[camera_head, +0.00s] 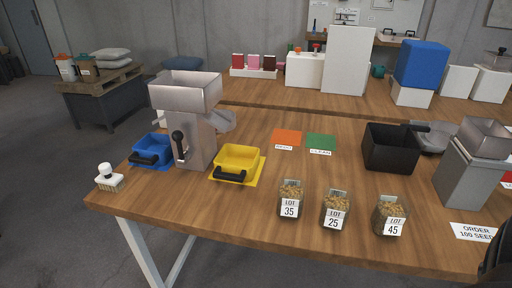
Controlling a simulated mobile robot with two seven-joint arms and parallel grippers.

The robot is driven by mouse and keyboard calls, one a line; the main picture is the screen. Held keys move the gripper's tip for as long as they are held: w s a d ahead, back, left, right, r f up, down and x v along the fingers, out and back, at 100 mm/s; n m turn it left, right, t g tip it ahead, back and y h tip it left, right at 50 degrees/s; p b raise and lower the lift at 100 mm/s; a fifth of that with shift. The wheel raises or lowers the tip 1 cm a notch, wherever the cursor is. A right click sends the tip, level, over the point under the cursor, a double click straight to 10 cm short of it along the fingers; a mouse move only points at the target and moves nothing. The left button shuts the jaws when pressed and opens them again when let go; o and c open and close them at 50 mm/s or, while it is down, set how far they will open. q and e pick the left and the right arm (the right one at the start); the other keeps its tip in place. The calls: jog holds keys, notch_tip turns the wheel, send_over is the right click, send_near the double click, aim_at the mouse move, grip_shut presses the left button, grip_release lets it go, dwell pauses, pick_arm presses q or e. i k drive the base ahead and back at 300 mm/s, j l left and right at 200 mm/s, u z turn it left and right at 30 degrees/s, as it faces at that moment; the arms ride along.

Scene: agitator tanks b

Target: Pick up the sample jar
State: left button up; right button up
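Three clear jars of brown grain-like contents stand upright in a row near the front edge of the table. They are the LOT 35 jar (291,199), the LOT 25 jar (335,210) and the LOT 45 jar (390,216). None carries the words sample jar, so I cannot tell which one the task names. No gripper touches any of them. My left gripper is out of view. A dark curved shape at the lower right edge may be part of my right arm, but no fingers show there.
A metal hopper machine (199,134) stands between a blue tray (152,149) and a yellow tray (237,162). Orange (287,138) and green (320,142) cards lie mid-table. A black bin (390,149) and another metal machine (474,168) stand right.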

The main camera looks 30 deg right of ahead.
aim_at(291, 190)
jog(key=z, duration=1.3)
